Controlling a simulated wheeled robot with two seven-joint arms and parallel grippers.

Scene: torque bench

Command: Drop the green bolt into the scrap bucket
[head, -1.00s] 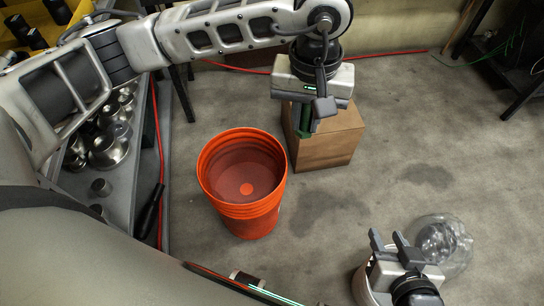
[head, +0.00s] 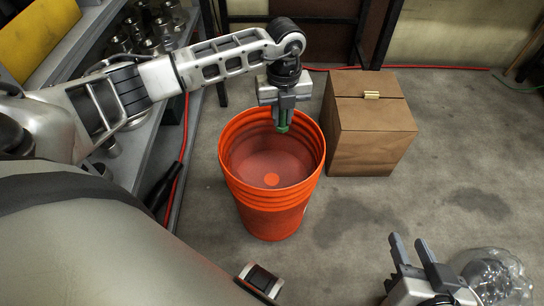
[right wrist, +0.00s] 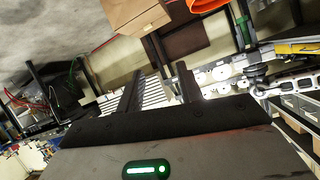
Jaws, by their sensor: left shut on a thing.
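The orange scrap bucket (head: 270,215) stands upright on the floor in the middle of the head view. Its inside looks empty except for a small orange disc on the bottom. My left gripper (head: 283,112) is shut on the green bolt (head: 283,127). The bolt hangs head down over the far part of the bucket's opening, near the far rim. My right gripper (head: 413,246) is open and empty at the lower right of the head view, well apart from the bucket. In the right wrist view its two fingers (right wrist: 160,90) stand apart with nothing between them.
A cardboard box (head: 375,145) stands right of the bucket, close to it. A steel bench (head: 150,145) with several metal parts runs along the left. A clear, rounded plastic item (head: 495,275) lies beside my right gripper. Open floor spreads in front of the box.

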